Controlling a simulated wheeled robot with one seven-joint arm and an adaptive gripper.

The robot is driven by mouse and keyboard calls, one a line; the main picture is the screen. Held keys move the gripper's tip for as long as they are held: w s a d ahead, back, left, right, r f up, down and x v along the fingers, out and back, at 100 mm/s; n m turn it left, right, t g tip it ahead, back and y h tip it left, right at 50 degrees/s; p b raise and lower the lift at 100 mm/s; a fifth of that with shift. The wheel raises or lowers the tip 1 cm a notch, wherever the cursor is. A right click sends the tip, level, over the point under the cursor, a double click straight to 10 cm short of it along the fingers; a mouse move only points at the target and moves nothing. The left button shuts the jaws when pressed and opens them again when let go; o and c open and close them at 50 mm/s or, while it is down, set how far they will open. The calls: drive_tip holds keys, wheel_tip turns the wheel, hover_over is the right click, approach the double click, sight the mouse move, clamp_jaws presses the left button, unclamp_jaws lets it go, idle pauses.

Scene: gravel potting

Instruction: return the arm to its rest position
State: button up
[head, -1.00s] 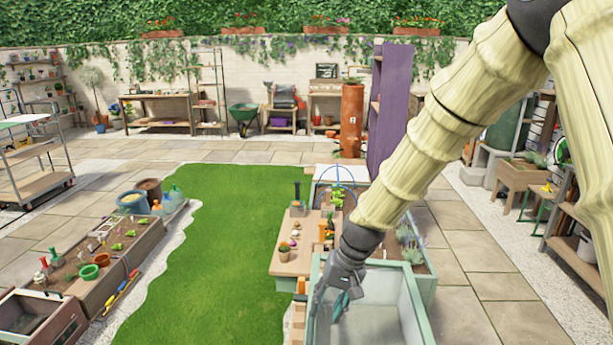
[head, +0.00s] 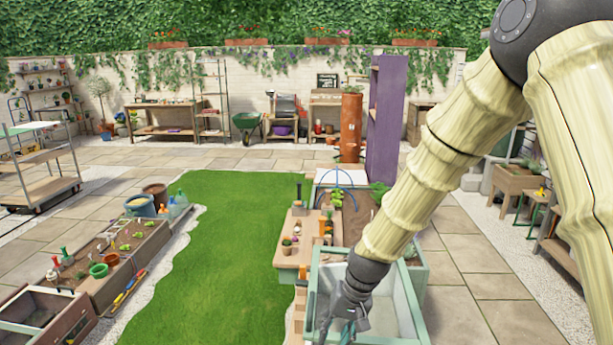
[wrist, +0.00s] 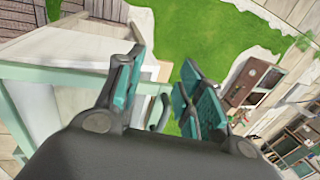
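My arm reaches down from the upper right of the head view. My gripper (head: 335,335) is at its end, low in the picture over the pale green-rimmed tub (head: 408,288). In the wrist view my gripper (wrist: 160,88) has its two teal-padded fingers spread apart, with nothing held between them. The tub's pale green rim (wrist: 58,72) shows on the left, beside the left finger. In the head view the fingertips are partly cut off by the bottom edge.
A wooden bench (head: 292,257) with small pots and tools stands just beyond the tub. The lawn (head: 215,240) to the left is open. Planter boxes (head: 110,260) stand along its far left side. A tall purple shelf (head: 386,120) stands behind. Paving (head: 480,260) lies clear on the right.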

drive_tip(key=s+d+f+h, duration=0.1)
drive_tip(key=s+d+f, duration=0.3)
drive_tip(key=s+f, duration=0.4)
drive_tip(key=s+d+f+h, duration=0.1)
drive_tip(key=s+d+f, duration=0.3)
drive_tip(key=s+f, duration=0.45)
drive_tip(key=s+d+f+h, duration=0.1)
drive_tip(key=s+d+f, duration=0.35)
drive_tip(key=f, duration=0.55)
drive_tip(key=s+d+f, duration=0.1)
drive_tip(key=s+f, duration=0.1)
drive_tip(key=s, duration=0.5)
drive_tip(key=s+d+f+b, duration=0.1)
drive_tip(key=s+d+f, duration=0.1)
drive_tip(key=s, duration=0.5)
drive_tip(key=shift+d+f+n, duration=0.15)
drive_tip(key=shift+f+n, duration=0.15)
drive_tip(key=shift+n, duration=0.1)
